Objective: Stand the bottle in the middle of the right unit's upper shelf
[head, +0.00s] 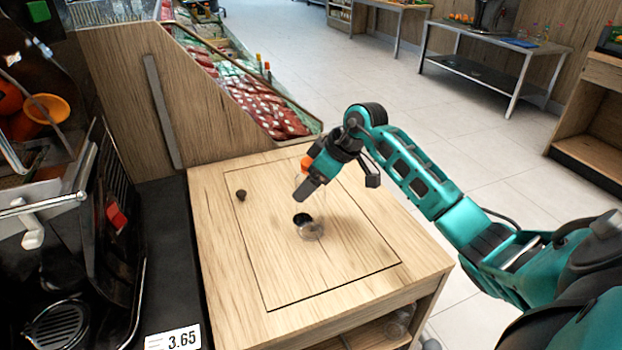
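My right gripper (309,190) hangs over the wooden counter top (240,250), fingers pointing down. A clear, see-through bottle (311,231) shows at and just below the fingers; its faint outline is hard to follow, and I cannot tell whether the fingers touch it. A dark round spot (302,219) shows at its lower part. The finger gap is hidden. A wooden shelf unit (590,110) stands at the right edge, partly cut off, with an open lower space. My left gripper is not in view.
A small dark knob-like piece (241,195) lies on the counter. The orange juicer (65,210) stands at left beside a price tag (172,339). Clear bottles (400,320) sit inside the counter's lower opening. A metal table (490,70) stands behind; open floor lies between.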

